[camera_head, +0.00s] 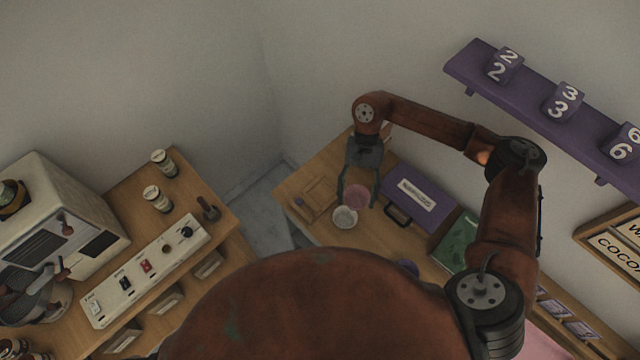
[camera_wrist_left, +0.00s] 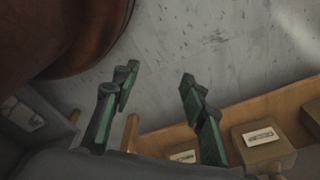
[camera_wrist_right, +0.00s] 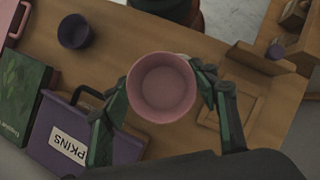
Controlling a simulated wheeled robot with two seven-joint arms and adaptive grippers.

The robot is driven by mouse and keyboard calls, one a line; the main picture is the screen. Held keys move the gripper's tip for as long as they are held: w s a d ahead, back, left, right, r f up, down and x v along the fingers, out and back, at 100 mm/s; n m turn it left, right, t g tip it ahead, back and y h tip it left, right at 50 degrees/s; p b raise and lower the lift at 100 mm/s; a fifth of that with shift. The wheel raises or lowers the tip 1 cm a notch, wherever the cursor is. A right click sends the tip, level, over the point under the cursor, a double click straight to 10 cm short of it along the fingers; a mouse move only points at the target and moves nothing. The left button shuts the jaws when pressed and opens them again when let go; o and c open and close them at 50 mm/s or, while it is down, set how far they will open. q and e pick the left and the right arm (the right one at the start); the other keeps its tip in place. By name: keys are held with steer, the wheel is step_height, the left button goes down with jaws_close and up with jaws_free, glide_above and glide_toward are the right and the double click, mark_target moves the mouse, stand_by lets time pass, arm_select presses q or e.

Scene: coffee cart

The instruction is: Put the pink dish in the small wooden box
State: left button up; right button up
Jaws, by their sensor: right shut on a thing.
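My right gripper (camera_head: 357,198) is shut on the pink dish (camera_head: 356,193) and holds it above the wooden counter. In the right wrist view the pink dish (camera_wrist_right: 162,90) is level, open side up, between the green fingers (camera_wrist_right: 160,100). The small wooden box (camera_head: 314,194) is on the counter, left of the dish in the head view. In the right wrist view the box (camera_wrist_right: 243,103) is right of the gripper, partly hidden by a finger. My left gripper (camera_wrist_left: 155,100) is open and empty in the left wrist view, over grey floor.
A whitish dish (camera_head: 344,218) is just below the pink one in the head view. A purple case (camera_head: 415,196) and a green book (camera_head: 457,241) lie to the right. A purple bowl (camera_wrist_right: 74,31) stands on the counter. A purple shelf (camera_head: 535,105) is on the wall above.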

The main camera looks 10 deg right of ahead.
arm_select(q)
steer(key=s+r+p, duration=0.2)
steer(key=s, duration=0.7)
arm_select(e)
steer(key=s+a+m+t+y, duration=0.35)
steer(key=a+m+t, duration=0.35)
steer(key=a+m, duration=0.7)
steer(key=m+t+p, duration=0.2)
steer(key=m+p, duration=0.2)
steer(key=m, duration=0.4)
glide_above(316, 190)
steer(key=s+d, duration=0.1)
steer(key=s, duration=0.1)
steer(key=shift+h, duration=0.45)
steer(key=f, duration=0.6)
steer(key=shift+s+d, duration=0.1)
steer(key=shift+s, duration=0.1)
steer(key=shift+w+d+f, duration=0.15)
steer(key=shift+w+f, duration=0.15)
steer(key=shift+f, duration=0.15)
arm_select(q)
steer(key=w+r+p, duration=0.1)
steer(key=w+r, duration=0.3)
steer(key=r, duration=0.1)
steer(key=shift+w+a+r, duration=0.15)
steer(key=shift+w, duration=0.1)
arm_select(e)
steer(key=shift+w+f, duration=0.15)
steer(key=shift+f, duration=1.5)
